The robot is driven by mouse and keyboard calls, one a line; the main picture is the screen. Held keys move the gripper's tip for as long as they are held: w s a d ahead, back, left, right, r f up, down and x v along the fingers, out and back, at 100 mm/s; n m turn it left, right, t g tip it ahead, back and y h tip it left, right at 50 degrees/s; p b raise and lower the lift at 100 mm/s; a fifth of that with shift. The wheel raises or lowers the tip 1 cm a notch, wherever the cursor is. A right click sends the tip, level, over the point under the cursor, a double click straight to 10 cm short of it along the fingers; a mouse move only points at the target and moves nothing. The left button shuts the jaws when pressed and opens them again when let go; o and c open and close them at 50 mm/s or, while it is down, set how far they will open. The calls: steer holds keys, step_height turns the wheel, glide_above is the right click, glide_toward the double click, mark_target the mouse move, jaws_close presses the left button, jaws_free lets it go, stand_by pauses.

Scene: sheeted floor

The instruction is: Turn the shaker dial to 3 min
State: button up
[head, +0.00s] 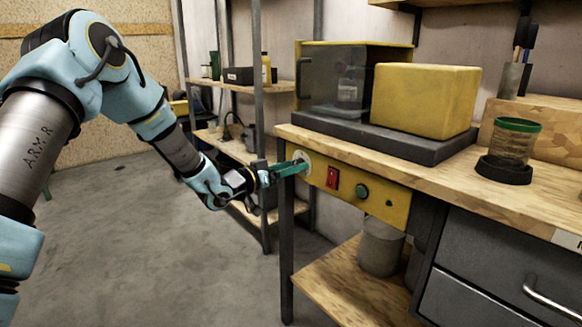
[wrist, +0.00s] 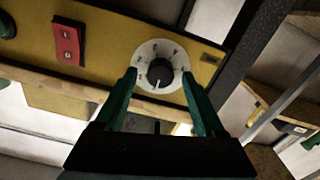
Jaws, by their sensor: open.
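The shaker dial (wrist: 158,51) is a round white face with dark marks and a black knob (wrist: 160,72), on the yellow front panel. A pale mark on the knob points toward the bottom of the wrist view; the face numbers are too small to read surely. In the head view the dial (head: 304,157) shows at the panel's left end, partly hidden by my gripper (head: 291,168). In the wrist view my gripper (wrist: 159,75) is open, its green fingers on either side of the knob. I cannot tell whether they touch it.
A red switch (head: 332,178) and a green button (head: 362,191) sit beside the dial on the panel. A yellow box (head: 425,100) and a clear-fronted cabinet (head: 345,85) stand on the bench. A green-rimmed jar (head: 513,143) is at right. The floor at left is clear.

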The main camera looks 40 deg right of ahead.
jaws_close()
stand_by(0.7)
